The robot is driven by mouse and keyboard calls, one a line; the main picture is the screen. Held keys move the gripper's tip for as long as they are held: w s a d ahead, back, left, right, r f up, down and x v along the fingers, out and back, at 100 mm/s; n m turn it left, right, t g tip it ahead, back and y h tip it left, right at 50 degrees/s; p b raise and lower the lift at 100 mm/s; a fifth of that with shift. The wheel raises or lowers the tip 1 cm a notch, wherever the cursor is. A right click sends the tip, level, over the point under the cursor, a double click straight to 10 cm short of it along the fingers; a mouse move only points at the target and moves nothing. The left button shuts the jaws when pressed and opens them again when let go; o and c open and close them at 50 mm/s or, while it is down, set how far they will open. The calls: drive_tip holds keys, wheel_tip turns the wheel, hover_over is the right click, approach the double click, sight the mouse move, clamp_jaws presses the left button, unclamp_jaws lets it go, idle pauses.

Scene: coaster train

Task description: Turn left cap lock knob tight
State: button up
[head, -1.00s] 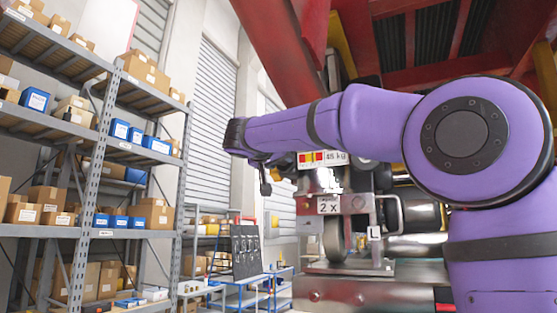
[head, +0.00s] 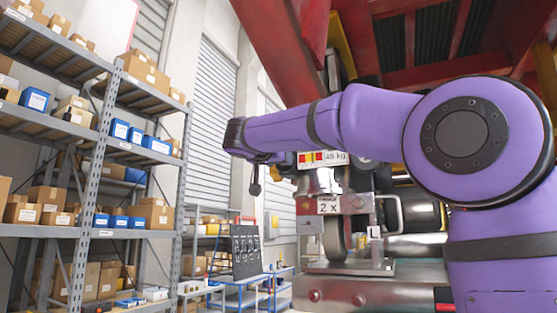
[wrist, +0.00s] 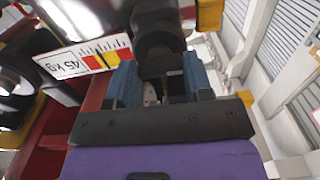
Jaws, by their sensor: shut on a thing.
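A black round knob (wrist: 158,40) fills the top middle of the wrist view. The two blue fingers of my gripper (wrist: 159,68) stand on either side of it and are shut on it. Which way the knob is turned cannot be told. In the head view my purple arm reaches left across the train's end, and its wrist hides the knob. The label with "45 kg" (wrist: 85,60) lies left of the knob in the wrist view and also shows in the head view (head: 323,158), just right of my wrist.
A metal bracket with a "2 x" label (head: 328,205) and a wheel sits below my arm. Red beams (head: 290,40) rise above. Shelves with boxes (head: 108,130) stand at the left, and a blue cart (head: 250,290) at the back. Open space lies between shelves and train.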

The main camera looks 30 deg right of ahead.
drive_tip(key=o, duration=0.6)
drive_tip(key=shift+o, duration=0.2)
drive_tip(key=shift+a, duration=0.1)
drive_tip(key=v, duration=1)
drive_tip(key=shift+s+a, duration=0.2)
drive_tip(key=shift+a, duration=0.1)
drive_tip(key=shift+f, duration=0.1)
